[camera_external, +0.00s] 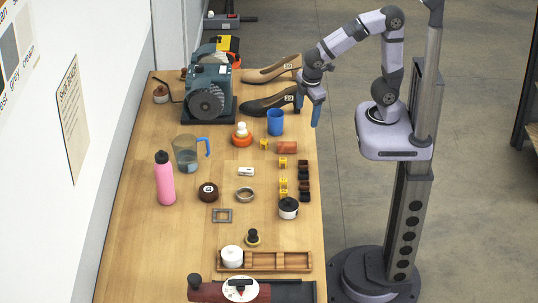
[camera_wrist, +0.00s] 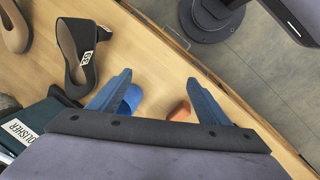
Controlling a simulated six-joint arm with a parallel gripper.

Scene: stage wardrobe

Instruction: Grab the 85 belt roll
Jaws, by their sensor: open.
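A dark brown roll (camera_external: 208,192) with a pale mark on top lies mid-table in the external view. It looks like a rolled belt, but its number is too small to read. A paler hollow ring (camera_external: 245,195) lies to its right; I cannot tell whether it is also a belt. My gripper (camera_external: 316,110) is open and empty in the external view, above the table's right edge by the black shoe. Its two blue fingers also show apart in the wrist view (camera_wrist: 157,82). The brown roll is not visible in the wrist view.
Black (camera_external: 268,106) and tan (camera_external: 272,70) heeled shoes and a blue cup (camera_external: 276,123) are near my gripper. A pink bottle (camera_external: 165,180) and pitcher (camera_external: 186,153) stand left of the roll; a wooden tray (camera_external: 282,268) is farther down.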

